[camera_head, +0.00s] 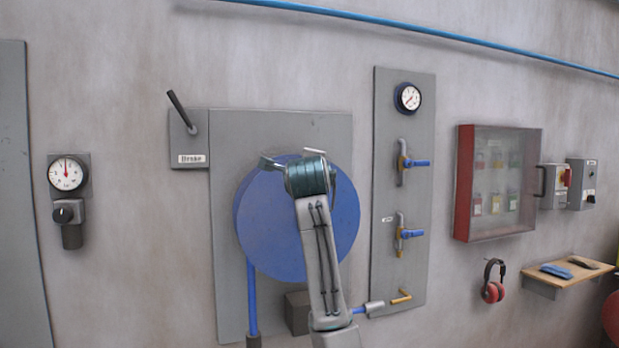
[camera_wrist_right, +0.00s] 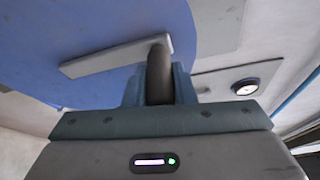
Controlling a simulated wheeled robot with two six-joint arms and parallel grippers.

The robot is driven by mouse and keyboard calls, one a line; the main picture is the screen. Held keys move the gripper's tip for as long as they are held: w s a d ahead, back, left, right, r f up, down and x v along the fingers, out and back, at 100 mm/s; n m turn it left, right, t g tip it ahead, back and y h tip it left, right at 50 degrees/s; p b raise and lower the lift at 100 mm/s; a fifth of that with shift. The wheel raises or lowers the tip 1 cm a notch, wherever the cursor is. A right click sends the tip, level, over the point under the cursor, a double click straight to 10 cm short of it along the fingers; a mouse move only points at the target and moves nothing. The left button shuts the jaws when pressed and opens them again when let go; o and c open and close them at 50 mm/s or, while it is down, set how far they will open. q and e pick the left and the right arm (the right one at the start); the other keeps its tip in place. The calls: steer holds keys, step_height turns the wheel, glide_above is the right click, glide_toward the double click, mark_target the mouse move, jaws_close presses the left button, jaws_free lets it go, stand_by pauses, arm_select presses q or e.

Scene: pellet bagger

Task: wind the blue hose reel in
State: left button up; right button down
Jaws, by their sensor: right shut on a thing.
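The blue hose reel (camera_head: 260,225) is a large round disc on a grey wall panel (camera_head: 230,300). My right arm crosses in front of it and hides part of its face. It also fills the upper left of the right wrist view (camera_wrist_right: 60,40). A grey crank arm (camera_wrist_right: 105,61) lies across the disc and ends in a dark crank handle (camera_wrist_right: 160,75). My right gripper (camera_wrist_right: 158,92) is shut on this handle, one finger on each side. In the head view the grip is mostly hidden behind my wrist. My left gripper is not in view.
A brake lever (camera_head: 180,110) on a labelled plate is up and left of the reel. A blue hose (camera_head: 252,295) hangs below the reel's left side. A panel with a gauge (camera_head: 408,97) and blue-handled valves (camera_head: 414,163) stands close on the right.

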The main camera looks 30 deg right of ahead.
steer(key=shift+r, duration=0.1)
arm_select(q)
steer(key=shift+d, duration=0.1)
arm_select(e)
steer(key=c, duration=1.2)
jaws_free()
steer(key=shift+d, duration=0.2)
steer(key=shift+a, duration=0.15)
steer(key=shift+s+a, duration=0.15)
steer(key=shift+s, duration=0.1)
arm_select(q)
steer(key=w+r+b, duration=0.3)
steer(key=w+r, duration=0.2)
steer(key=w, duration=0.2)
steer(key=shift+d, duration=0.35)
arm_select(e)
steer(key=v, duration=1)
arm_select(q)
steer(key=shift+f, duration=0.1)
